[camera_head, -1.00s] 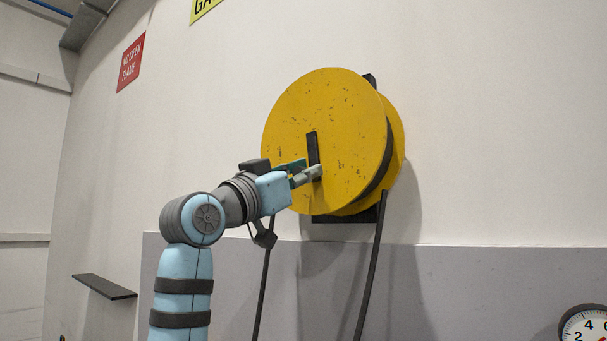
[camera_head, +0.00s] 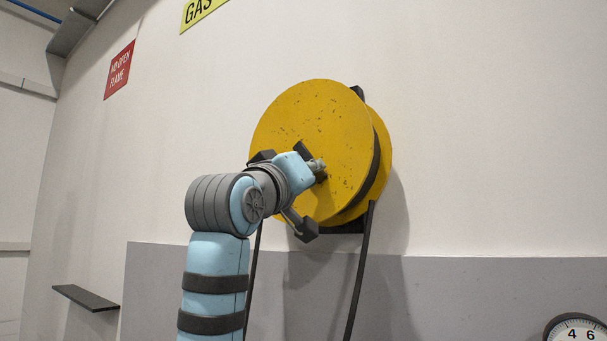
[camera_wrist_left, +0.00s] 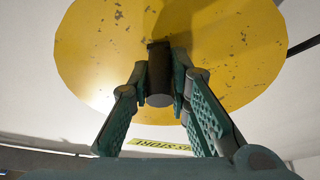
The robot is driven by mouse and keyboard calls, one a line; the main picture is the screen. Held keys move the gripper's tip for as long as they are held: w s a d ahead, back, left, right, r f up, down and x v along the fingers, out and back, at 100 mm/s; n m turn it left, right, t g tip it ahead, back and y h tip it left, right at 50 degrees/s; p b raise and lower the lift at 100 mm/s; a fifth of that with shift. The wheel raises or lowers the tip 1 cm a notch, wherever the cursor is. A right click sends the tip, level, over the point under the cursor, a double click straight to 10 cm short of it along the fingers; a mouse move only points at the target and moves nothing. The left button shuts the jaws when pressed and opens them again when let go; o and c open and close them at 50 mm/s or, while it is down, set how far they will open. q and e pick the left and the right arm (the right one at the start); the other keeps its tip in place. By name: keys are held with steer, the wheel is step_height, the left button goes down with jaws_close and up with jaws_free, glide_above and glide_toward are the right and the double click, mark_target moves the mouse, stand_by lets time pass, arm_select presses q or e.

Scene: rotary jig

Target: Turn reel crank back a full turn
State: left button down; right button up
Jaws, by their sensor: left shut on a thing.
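The yellow hose reel (camera_head: 318,115) is mounted on the wall, its round face toward me. Its dark crank arm (camera_head: 302,149) slants down to the right from near the middle of the face. My left gripper (camera_head: 318,166) is at the lower end of the crank. In the left wrist view, the gripper (camera_wrist_left: 160,88) is shut on the dark cylindrical crank handle (camera_wrist_left: 159,82), one green finger on each side. The reel face (camera_wrist_left: 100,45) fills the area behind it. In the head view the handle is mostly hidden by the gripper. My right gripper is not in view.
A dark hose (camera_head: 360,275) hangs down the wall below the reel. A small dark shelf (camera_head: 86,298) juts out at lower left. A dial gauge (camera_head: 577,331) is at the lower right corner. Red (camera_head: 119,70) and yellow (camera_head: 203,10) signs hang on the wall.

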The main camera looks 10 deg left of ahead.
arm_select(q)
steer(key=shift+s+d+r, duration=0.1)
steer(key=shift+r, duration=0.05)
stand_by(0.3)
steer(key=c, duration=1.7)
jaws_free()
steer(key=shift+o, duration=1.1)
steer(key=shift+d, duration=0.15)
steer(key=v, duration=1.2)
